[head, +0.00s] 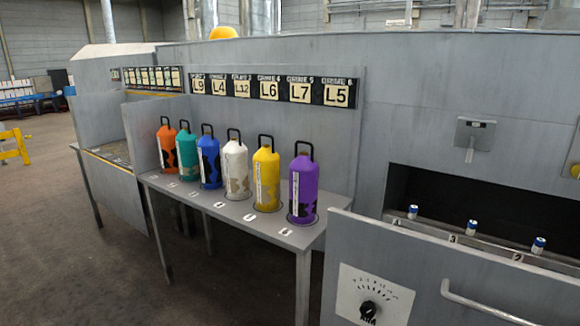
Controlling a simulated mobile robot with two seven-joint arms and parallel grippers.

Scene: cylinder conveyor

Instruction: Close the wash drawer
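The wash drawer (440,277) is at the lower right and stands pulled out. Its grey front panel carries a dial on a white plate (374,295) and a light bar handle (487,303). Behind the panel is a dark opening (480,205) in the grey wall. Inside it, 3 small white and blue cylinders show on a numbered rail: a left one (413,212), a middle one (472,227) and a right one (538,245). The drawer's right end is cut off by the picture edge. Neither of my grippers is in view.
A grey table (290,237) left of the drawer holds a row of coloured bottles, with a purple bottle (303,190) nearest the drawer. A lever switch (473,139) sits on the wall above the opening. Floor at the left (50,230) is clear.

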